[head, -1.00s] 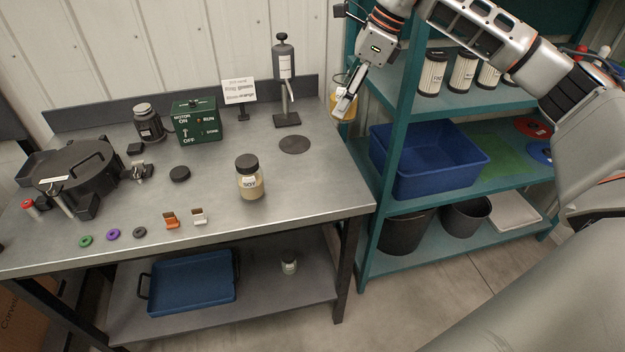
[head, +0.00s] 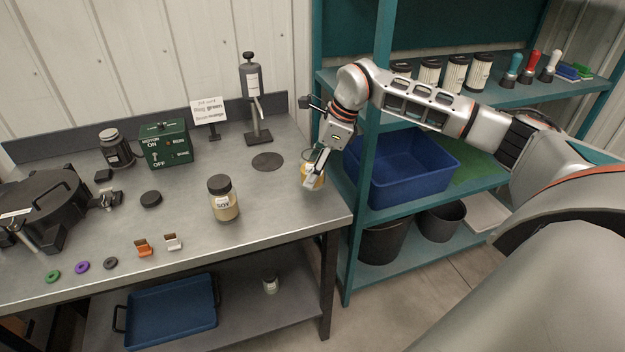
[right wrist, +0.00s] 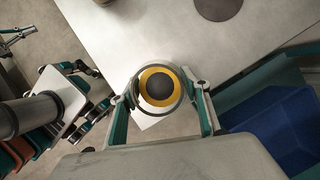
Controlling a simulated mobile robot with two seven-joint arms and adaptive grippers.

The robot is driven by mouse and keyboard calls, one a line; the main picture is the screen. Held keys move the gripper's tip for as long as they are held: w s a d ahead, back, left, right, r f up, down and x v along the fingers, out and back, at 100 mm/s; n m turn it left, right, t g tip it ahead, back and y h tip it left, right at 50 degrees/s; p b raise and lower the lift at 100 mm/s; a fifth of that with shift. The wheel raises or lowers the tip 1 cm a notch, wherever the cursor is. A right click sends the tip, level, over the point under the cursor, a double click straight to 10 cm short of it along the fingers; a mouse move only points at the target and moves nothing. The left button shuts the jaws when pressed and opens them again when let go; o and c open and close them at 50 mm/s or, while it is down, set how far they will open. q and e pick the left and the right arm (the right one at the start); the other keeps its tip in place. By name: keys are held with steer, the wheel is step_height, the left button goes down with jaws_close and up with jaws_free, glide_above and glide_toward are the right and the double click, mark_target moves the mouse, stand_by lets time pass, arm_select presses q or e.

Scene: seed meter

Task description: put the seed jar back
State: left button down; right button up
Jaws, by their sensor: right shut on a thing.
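A jar labelled SOY (head: 223,200), with a dark lid and beige contents, stands upright on the bench in the head view. My right gripper (head: 313,172) is shut on a clear round container with yellow in it (head: 312,182), held just off the bench's right edge. In the right wrist view this container shows end-on between the fingers (right wrist: 160,100), as a pale rim, a yellow ring (right wrist: 160,69) and a dark centre. I cannot tell whether it has a lid.
The bench (head: 280,210) carries a dark round pad (head: 268,162), a dispenser stand (head: 254,100), a green motor box (head: 166,146) and a sign (head: 209,110). The teal shelf at right holds a blue tub (head: 405,175) and several white canisters (head: 455,74). A blue tray (head: 170,312) lies below.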

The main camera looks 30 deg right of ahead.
steer(key=shift+f, duration=1.8)
steer(key=o, duration=1.3)
steer(key=shift+f, duration=0.2)
steer(key=shift+o, duration=0.2)
steer(key=shift+r, duration=0.1)
steer(key=shift+r, duration=0.25)
steer(key=v, duration=1.1)
steer(key=shift+r, duration=0.35)
steer(key=shift+s+d, duration=0.1)
